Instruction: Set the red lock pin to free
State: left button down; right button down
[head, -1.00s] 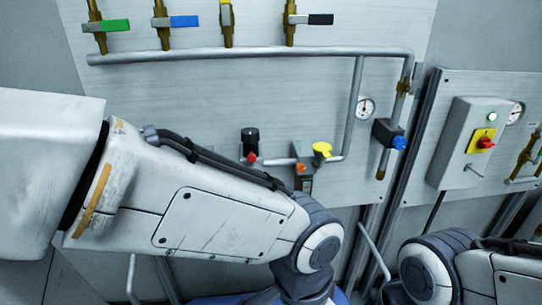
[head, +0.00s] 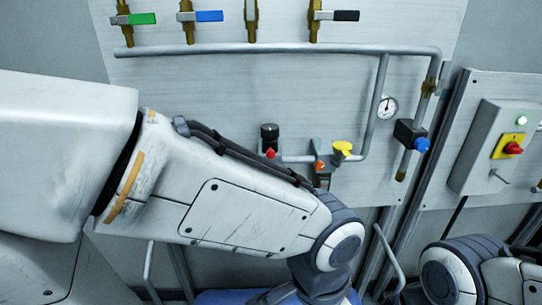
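A small red knob or pin (head: 270,154) sits at the front of a black-capped fitting (head: 269,133) on the pale wall panel, just above my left forearm. A second, orange-red part (head: 319,166) is on a grey fitting to its right, beside a yellow cap (head: 342,148). The pin's setting is too small to read. My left arm crosses in front of the panel and hides what lies below these fittings. Neither gripper is in view; my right arm shows only at the lower right.
Pipes with green (head: 141,19), blue (head: 208,16) and black (head: 345,16) handled valves run along the top. A gauge (head: 387,106) and a blue knob (head: 421,145) are to the right. A grey switch box (head: 489,150) has a red-yellow switch and a lit green lamp.

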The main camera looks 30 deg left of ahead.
aim_at(270, 154)
jog(key=u, duration=2.2)
jog(key=k, duration=0.6)
jog(key=z, duration=1.25)
